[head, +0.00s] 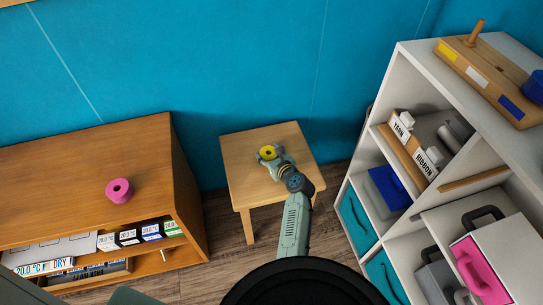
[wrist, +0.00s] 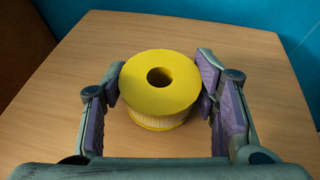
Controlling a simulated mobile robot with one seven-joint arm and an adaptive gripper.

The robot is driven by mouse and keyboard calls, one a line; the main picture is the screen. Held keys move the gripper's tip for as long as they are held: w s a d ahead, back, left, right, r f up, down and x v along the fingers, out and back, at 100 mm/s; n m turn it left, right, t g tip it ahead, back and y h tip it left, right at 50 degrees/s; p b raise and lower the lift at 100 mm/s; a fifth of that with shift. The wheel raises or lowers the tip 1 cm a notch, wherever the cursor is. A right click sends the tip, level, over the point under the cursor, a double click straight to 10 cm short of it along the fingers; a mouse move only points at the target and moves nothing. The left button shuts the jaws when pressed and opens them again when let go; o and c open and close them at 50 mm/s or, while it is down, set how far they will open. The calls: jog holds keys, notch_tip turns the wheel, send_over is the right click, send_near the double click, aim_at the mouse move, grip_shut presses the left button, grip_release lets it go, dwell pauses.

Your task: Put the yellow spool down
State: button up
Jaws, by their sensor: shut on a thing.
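The yellow spool (wrist: 148,75) is upright between the two fingers of my gripper (wrist: 160,92) in the wrist view. It has a yellow top flange with a dark centre hole and a pale wound body. My gripper is shut on it, with a finger against each side. In the head view the yellow spool (head: 268,152) is over the small wooden table (head: 238,150), near the middle of its top. I cannot tell whether its underside touches the tabletop (wrist: 70,85).
A pink spool (head: 119,190) stands on the wooden cabinet (head: 60,180) at left. A white shelf unit (head: 395,75) with boxes and bins stands at right. A peg board (head: 485,80) and a blue spool (head: 534,86) are on top. The small table around the yellow spool is bare.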

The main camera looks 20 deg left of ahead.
jog(key=shift+f, duration=0.7)
jog(key=o, duration=1)
jog(key=shift+s+f, duration=0.1)
jog(key=o, duration=0.4)
jog(key=shift+f, duration=0.15)
jog(key=shift+o, duration=0.2)
jog(key=shift+d, duration=0.15)
jog(key=shift+r, duration=0.3)
jog(key=v, duration=0.8)
jog(key=r+v, duration=0.1)
jog(key=v, duration=0.3)
